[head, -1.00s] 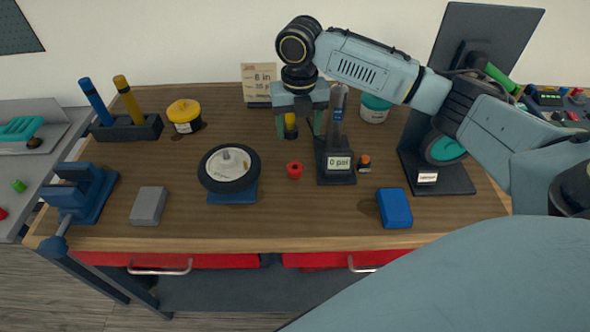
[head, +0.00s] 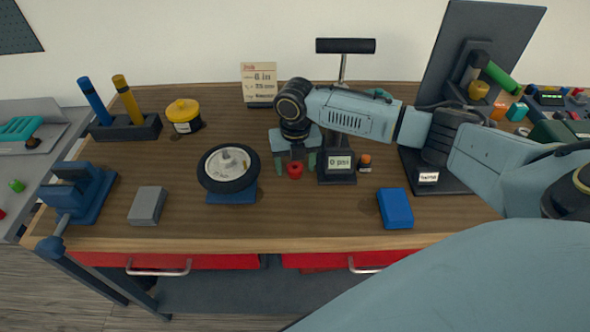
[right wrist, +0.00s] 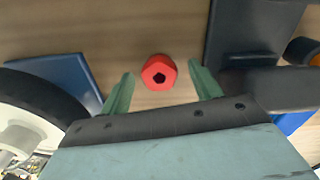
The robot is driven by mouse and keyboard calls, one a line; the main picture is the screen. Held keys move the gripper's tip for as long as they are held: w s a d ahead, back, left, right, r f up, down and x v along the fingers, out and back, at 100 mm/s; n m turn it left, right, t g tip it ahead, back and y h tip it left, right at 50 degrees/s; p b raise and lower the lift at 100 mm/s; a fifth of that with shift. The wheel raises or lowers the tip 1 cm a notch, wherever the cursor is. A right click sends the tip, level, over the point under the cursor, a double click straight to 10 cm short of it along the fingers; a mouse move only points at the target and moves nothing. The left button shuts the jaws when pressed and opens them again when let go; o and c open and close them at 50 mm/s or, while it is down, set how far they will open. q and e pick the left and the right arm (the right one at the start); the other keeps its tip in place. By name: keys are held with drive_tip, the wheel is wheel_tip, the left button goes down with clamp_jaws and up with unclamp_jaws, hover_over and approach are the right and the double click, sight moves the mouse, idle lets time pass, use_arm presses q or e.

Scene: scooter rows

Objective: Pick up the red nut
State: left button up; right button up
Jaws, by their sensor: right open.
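The red nut (head: 295,170) stands on the wooden workbench, between the wheel and the pump base in the head view. It also shows in the right wrist view (right wrist: 159,72), with a dark hole in its middle. My right gripper (head: 295,168) is open, its two green fingers on either side of the nut in the head view. In the right wrist view its fingertips (right wrist: 163,84) point toward the nut with gaps on both sides, and nothing is held. I cannot tell how high the fingertips are above the bench. My left gripper is not in view.
The wheel on its blue stand (head: 228,168) is close on the left. The pump with its "0 psi" label (head: 340,163) is close on the right. A blue block (head: 395,208) and a grey block (head: 147,205) lie nearer the front edge. Bare bench lies in front of the nut.

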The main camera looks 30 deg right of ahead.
drive_tip(key=shift+c, duration=0.4)
drive_tip(key=c, duration=1)
drive_tip(key=shift+r, duration=0.2)
